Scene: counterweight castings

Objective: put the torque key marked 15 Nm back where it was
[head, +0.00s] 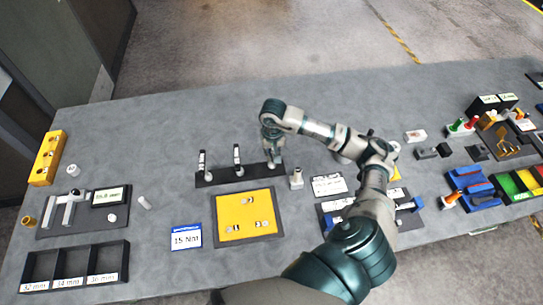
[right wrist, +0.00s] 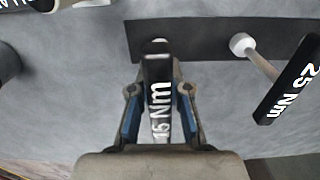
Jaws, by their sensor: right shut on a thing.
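The torque key marked 15 Nm (right wrist: 158,95) has a black handle with white lettering. My right gripper (head: 274,160) is shut on it; in the right wrist view the key lies between the two blue-padded fingers (right wrist: 158,112). The gripper is at the right end of the black rack (head: 217,179), whose dark strip also shows in the right wrist view (right wrist: 195,38). I cannot tell whether the key's tip is in the rack. Two other keys stand in the rack, one at left (head: 202,162) and one in the middle (head: 239,158). The key marked 25 Nm (right wrist: 290,85) is beside mine. My left gripper is out of view.
A small grey fitting (head: 296,179) stands just right of the rack. A yellow board (head: 230,207) and a 15 Nm card (head: 186,237) lie in front. A black compartment tray (head: 75,262) is at front left. The table behind the rack is clear.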

